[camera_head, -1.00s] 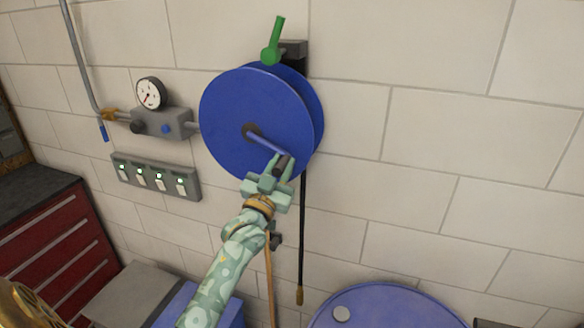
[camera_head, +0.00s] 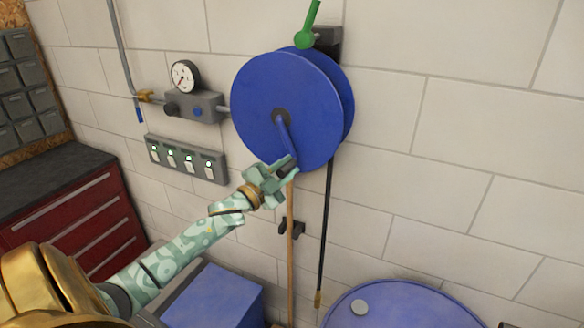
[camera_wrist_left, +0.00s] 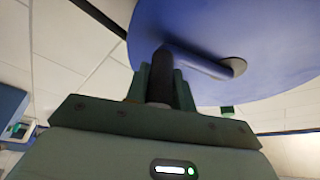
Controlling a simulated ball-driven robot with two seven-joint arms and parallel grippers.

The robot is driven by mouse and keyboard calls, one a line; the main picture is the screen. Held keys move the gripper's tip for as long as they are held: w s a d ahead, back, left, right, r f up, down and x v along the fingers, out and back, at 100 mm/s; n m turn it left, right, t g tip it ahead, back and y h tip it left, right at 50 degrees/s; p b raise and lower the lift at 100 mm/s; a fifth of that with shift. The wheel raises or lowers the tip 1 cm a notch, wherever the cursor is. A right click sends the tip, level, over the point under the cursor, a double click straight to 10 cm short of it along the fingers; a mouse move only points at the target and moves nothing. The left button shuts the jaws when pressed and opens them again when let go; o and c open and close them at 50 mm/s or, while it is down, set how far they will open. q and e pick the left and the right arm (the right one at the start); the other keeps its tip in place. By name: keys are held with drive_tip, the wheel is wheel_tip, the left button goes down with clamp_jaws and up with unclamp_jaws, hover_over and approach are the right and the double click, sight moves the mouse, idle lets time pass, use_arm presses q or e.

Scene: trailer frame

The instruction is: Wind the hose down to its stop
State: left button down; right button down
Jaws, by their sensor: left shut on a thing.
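The blue hose reel (camera_head: 262,80) is fixed to the wall, with a blue crank arm (camera_head: 287,137) on its front face pointing down and slightly right. My left gripper (camera_head: 284,168) is shut on the dark crank handle (camera_wrist_left: 161,72) at the reel's lower edge. In the left wrist view the fingers stand on both sides of the handle, and the crank arm (camera_wrist_left: 205,64) runs to the hub. The black hose (camera_head: 327,220) hangs below the reel and ends in a brass tip (camera_head: 318,298) beside the blue drum. My right gripper is not in view.
A green lever (camera_head: 308,32) sits above the reel. Left on the wall are a gauge (camera_head: 185,76) and a switch panel (camera_head: 187,159). A wooden stick (camera_head: 290,240) stands below the reel. The blue drum (camera_head: 420,300) and blue box (camera_head: 215,300) are low in front; a red cabinet (camera_head: 70,225) is left.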

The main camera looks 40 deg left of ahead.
use_arm(q)
drive_tip(key=shift+s+a+f+m, duration=0.1)
drive_tip(key=shift+a+f+m, duration=0.1)
drive_tip(key=shift+a+m, duration=0.15)
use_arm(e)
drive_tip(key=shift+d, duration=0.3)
use_arm(q)
drive_tip(key=c, duration=1.2)
unclamp_jaws()
drive_tip(key=shift+c, duration=0.2)
drive_tip(key=shift+o, duration=0.3)
drive_tip(key=shift+a, duration=0.15)
drive_tip(key=shift+s+f, duration=0.15)
drive_tip(key=shift+s, duration=0.2)
drive_tip(key=b+v, duration=0.3)
drive_tip(key=v, duration=1.2)
drive_tip(key=shift+s+a, duration=0.2)
drive_tip(key=shift+s, duration=0.05)
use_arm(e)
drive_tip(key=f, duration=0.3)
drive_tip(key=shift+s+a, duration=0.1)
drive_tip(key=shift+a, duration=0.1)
